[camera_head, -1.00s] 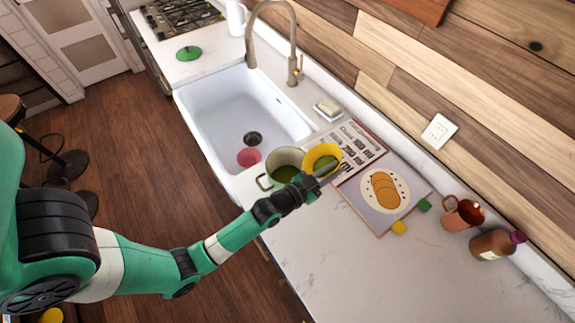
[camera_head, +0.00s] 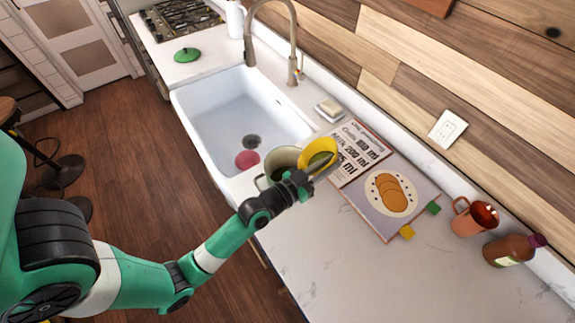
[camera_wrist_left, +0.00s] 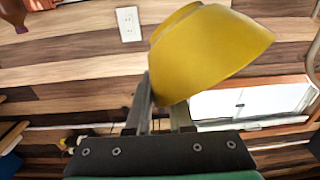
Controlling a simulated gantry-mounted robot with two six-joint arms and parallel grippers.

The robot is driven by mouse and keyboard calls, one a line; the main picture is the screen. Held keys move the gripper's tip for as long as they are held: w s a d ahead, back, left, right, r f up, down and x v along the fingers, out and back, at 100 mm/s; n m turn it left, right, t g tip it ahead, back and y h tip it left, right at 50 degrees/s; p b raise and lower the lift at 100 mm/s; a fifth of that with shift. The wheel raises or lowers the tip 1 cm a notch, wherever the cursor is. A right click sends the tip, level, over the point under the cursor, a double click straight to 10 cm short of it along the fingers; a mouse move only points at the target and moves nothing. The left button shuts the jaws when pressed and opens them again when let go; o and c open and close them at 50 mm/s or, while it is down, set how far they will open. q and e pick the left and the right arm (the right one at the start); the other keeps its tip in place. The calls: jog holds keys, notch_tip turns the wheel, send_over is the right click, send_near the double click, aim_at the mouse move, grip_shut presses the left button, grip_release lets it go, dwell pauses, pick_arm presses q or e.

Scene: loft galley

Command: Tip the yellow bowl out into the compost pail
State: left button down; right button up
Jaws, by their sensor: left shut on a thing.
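The yellow bowl (camera_head: 319,147) is tilted beside and above the pail in the head view, with something green inside it. In the left wrist view the yellow bowl (camera_wrist_left: 210,50) shows its outer side, at a slant. My left gripper (camera_head: 309,179) is shut on the bowl's near edge; its fingers also show in the left wrist view (camera_wrist_left: 160,112). My right gripper is out of view.
A white sink (camera_head: 228,110) with a pink-red item (camera_head: 247,159) lies behind the pail. An open recipe book (camera_head: 385,190) lies right of the bowl. The near counter is clear.

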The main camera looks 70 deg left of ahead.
pick_arm(q)
jog(key=shift+s+a+r+n+t+y+b, duration=0.3)
jog(key=shift+s+r+n+t+b, duration=0.25)
jog(key=shift+b, duration=0.4)
jog(key=shift+s+a+r+n+t+y+b, duration=0.25)
jog(key=shift+r+n+b, duration=0.2)
jog(key=shift+n+b, duration=0.4)
jog(key=shift+s+a+f+n+y+b, duration=0.2)
jog(key=shift+s+a+n+y+b, duration=0.1)
jog(key=shift+b, duration=0.85)
jog(key=shift+t, duration=0.3)
jog(key=shift+s+a+f+n+b, duration=0.1)
jog(key=shift+n+b, duration=0.3)
jog(key=shift+b, duration=0.2)
jog(key=shift+s+a+r+n+t+y+b, duration=0.35)
jog(key=shift+s+r+n+t+y+b, duration=0.15)
jog(key=shift+n+b, duration=0.4)
jog(key=shift+s+a+r+n+y+b, duration=0.1)
jog(key=shift+s+a+n+y+b, duration=0.35)
jog(key=shift+s+n+b, duration=0.2)
jog(key=shift+s+a+r+n+y+b, duration=0.1)
jog(key=shift+s+a+n+y+b, duration=0.35)
jog(key=shift+s+n+b, duration=0.2)
jog(key=shift+s+a+r+n+y+b, duration=0.15)
jog(key=shift+s+a+n+y+b, duration=0.2)
jog(key=shift+n+y, duration=0.35)
jog(key=shift+s+a+r+n+y+b, duration=0.15)
jog(key=shift+s+n+y+b, duration=0.25)
jog(key=shift+n, duration=0.5)
